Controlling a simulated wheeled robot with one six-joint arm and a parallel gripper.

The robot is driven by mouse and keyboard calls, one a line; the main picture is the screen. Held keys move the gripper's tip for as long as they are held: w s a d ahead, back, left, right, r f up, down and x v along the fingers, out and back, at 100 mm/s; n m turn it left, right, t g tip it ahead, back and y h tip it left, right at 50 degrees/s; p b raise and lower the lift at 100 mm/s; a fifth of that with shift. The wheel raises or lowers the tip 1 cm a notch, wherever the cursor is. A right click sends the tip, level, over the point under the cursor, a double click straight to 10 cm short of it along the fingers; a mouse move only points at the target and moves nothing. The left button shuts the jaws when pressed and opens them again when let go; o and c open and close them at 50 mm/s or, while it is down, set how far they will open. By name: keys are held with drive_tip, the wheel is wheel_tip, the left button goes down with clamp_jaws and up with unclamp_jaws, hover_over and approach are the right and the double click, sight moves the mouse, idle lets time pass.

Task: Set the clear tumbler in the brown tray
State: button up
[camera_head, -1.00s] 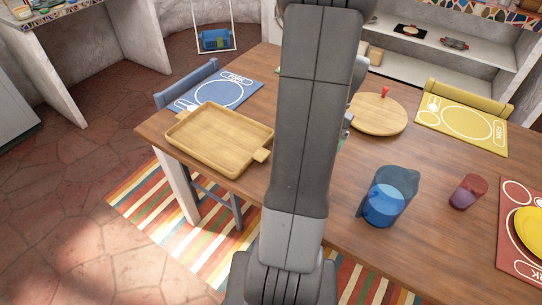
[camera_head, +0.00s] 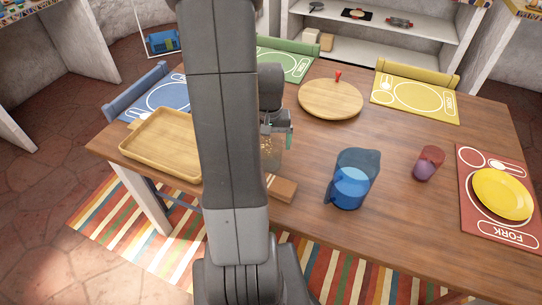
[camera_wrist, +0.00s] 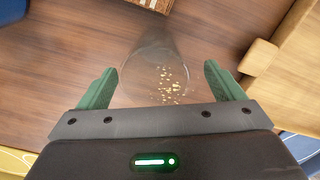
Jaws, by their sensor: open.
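The clear tumbler (camera_head: 272,152), with small golden flecks, stands on the table just right of my arm, which partly hides it. In the wrist view the tumbler (camera_wrist: 158,72) lies between and ahead of the two green fingertips. My gripper (camera_wrist: 160,85) is open, with a gap visible on each side of the glass. In the head view my gripper (camera_head: 278,129) is at the tumbler's upper part and partly hidden. The brown tray (camera_head: 150,168) is left of my arm, which covers its right end. A wooden edge with a handle, apparently the tray (camera_wrist: 260,57), shows at right in the wrist view.
A small wooden box (camera_head: 282,190) lies close to the tumbler on the near side. A blue pitcher (camera_head: 351,182), a purple-red cup (camera_head: 428,164) and a yellow plate (camera_head: 502,194) stand to the right. A round wooden board (camera_head: 331,99) is behind. Bare table lies between board and pitcher.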

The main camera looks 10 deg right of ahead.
drive_tip(key=f, duration=0.5)
drive_tip(key=shift+d, duration=0.3)
drive_tip(key=c, duration=1.3)
